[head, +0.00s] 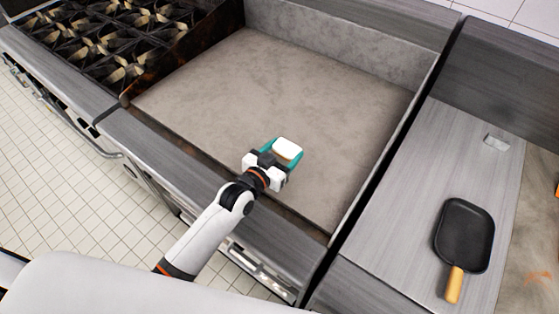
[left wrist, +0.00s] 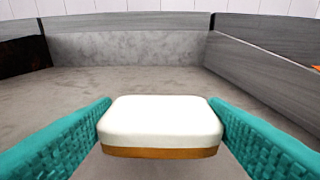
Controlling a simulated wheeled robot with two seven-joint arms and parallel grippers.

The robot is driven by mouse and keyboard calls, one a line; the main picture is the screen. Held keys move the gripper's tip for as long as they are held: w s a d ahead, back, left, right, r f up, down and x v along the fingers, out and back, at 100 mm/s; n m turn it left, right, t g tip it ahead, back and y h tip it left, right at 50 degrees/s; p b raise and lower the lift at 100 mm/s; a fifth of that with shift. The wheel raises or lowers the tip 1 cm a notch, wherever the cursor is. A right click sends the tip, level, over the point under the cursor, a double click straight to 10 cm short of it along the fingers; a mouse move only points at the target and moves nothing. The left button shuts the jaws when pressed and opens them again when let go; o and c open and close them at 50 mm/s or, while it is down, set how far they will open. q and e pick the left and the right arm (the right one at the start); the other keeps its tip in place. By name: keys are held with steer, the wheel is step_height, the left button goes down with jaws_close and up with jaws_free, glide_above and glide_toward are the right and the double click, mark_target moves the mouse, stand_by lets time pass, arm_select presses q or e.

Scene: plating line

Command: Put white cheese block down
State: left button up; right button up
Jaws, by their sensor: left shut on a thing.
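The white cheese block (head: 287,148) is a rounded white slab. In the left wrist view the block (left wrist: 160,121) shows a brown-orange layer along its underside. My left gripper (head: 281,152) is shut on it, with one teal finger against each side. The gripper and block are over the near part of the flat grey griddle surface (head: 270,90). I cannot tell whether the block touches the surface or hangs just above it. My right gripper is in neither view.
A grey raised wall (head: 340,50) bounds the griddle at the back. Stove burners (head: 110,40) are at the far left. On the counter at right lie a black pan (head: 464,236) with a wooden handle and a small metallic block (head: 496,141). Most of the griddle is clear.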

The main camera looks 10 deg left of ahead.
mark_target(283, 163)
arm_select(q)
steer(key=shift+f, duration=0.35)
step_height(283, 163, down, 4)
steer(key=shift+r, duration=0.25)
steer(key=shift+f, duration=0.2)
steer(key=shift+f, duration=0.2)
steer(key=o, duration=1)
